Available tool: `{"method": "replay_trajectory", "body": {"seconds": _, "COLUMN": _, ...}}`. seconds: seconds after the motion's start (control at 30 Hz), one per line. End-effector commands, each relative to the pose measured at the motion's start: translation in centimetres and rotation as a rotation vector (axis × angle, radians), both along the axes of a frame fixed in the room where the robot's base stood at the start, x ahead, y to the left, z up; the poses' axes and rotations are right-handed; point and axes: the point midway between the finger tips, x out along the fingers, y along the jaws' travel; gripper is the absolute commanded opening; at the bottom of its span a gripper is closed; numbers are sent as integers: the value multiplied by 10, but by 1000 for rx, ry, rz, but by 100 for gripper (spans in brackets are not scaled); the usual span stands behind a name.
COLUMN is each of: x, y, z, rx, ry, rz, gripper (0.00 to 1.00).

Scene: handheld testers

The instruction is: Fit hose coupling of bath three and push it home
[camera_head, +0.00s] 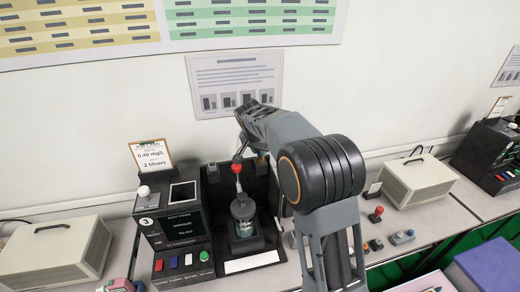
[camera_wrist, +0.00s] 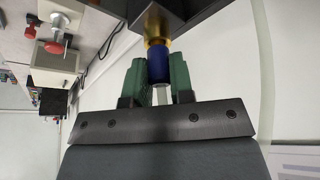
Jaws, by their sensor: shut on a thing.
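My gripper (camera_wrist: 157,78) shows in the wrist view with its two green fingers closed on the blue hose coupling (camera_wrist: 157,62). A brass-yellow collar (camera_wrist: 155,25) lies in line with the coupling, at its far end, against a black block (camera_wrist: 196,10). I cannot tell whether the coupling is fully seated. A pale stub (camera_wrist: 160,95) shows between the fingers behind the blue part. In the head view, bath three (camera_head: 180,236) is the black unit marked 3. Its glass vessel (camera_head: 244,222) stands upright in the bay. My wrist is behind the bay, and the fingers and coupling are hidden there.
A beige case (camera_head: 50,252) stands left and another (camera_head: 416,181) right. A red mushroom button (camera_head: 376,214) and small blocks (camera_head: 402,237) lie on the right bench. The wall is close behind the unit.

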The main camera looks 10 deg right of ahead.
Motion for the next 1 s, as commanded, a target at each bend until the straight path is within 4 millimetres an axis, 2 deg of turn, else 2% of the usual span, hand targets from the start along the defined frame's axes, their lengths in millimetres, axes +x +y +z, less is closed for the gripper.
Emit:
{"method": "replay_trajectory", "body": {"seconds": 0.33, "x": 0, "y": 0, "z": -4, "rx": 0, "ry": 3, "rz": -1, "gripper": 0}}
{"method": "replay_trajectory", "body": {"seconds": 0.37, "x": 0, "y": 0, "z": -4, "rx": 0, "ry": 3, "rz": -1, "gripper": 25}}
{"method": "replay_trajectory", "body": {"seconds": 0.63, "x": 0, "y": 0, "z": -4, "rx": 1, "ry": 2, "rz": 0, "gripper": 50}}
{"method": "replay_trajectory", "body": {"seconds": 0.87, "x": 0, "y": 0, "z": -3, "rx": 0, "ry": 1, "rz": 0, "gripper": 52}}
{"method": "replay_trajectory", "body": {"seconds": 1.0, "x": -2, "y": 2, "z": 4, "rx": 0, "ry": 0, "rz": 0, "gripper": 52}}
